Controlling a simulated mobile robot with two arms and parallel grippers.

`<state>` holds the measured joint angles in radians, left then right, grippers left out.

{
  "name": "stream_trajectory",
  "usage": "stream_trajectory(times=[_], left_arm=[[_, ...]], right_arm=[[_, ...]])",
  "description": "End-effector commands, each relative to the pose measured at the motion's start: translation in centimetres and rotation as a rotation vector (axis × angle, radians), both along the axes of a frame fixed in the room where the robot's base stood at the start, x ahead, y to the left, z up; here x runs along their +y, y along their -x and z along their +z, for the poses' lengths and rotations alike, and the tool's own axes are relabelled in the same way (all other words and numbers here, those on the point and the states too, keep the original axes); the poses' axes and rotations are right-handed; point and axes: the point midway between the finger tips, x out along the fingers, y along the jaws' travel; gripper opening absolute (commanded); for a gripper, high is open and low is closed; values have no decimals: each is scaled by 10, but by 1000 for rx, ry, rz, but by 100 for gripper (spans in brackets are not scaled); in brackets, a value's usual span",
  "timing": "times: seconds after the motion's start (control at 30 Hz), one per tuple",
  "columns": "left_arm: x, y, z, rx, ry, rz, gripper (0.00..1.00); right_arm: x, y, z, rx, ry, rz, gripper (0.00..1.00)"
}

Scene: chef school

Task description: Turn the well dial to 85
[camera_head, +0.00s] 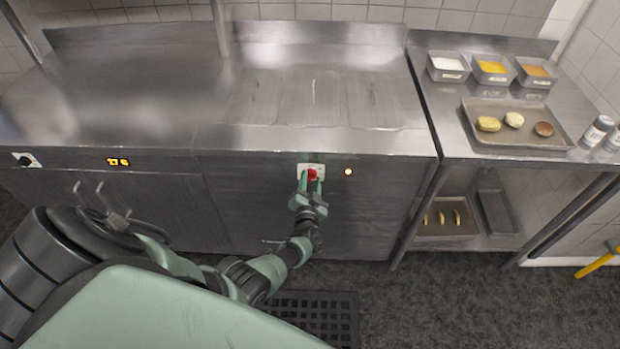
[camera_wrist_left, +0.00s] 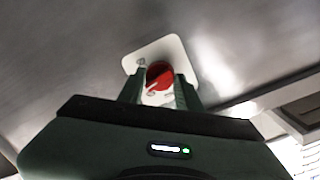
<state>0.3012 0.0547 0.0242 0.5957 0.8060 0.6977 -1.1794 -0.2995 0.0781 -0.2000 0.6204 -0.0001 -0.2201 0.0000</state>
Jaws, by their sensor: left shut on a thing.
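A red dial (camera_head: 312,174) sits on a white plate (camera_head: 304,167) on the steel front below the covered wells. My left gripper (camera_head: 311,181) is shut on the red dial from the front, one finger on each side. The left wrist view shows the red dial (camera_wrist_left: 159,72) between the fingers (camera_wrist_left: 161,88), with a pale mark on its face and the white plate (camera_wrist_left: 177,47) behind. I cannot read any setting on it. My right gripper is not in view.
A small lit lamp (camera_head: 348,171) is right of the dial. A black knob (camera_head: 26,160) and an orange display (camera_head: 118,162), digits unclear, are farther left. A side table holds a tray (camera_head: 490,143) with buns and several food containers (camera_head: 491,82). The counter top is clear.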

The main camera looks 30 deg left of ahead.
Motion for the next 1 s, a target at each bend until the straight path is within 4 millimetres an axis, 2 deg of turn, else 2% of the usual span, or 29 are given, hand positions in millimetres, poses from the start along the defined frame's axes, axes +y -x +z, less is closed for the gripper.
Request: stream_trajectory(times=[0.43,1.0], left_arm=[[-3,-1,-2,223,-357,-3,0],[-5,-3,-3,494,-806,-3,0]], right_arm=[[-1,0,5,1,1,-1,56],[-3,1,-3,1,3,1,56]])
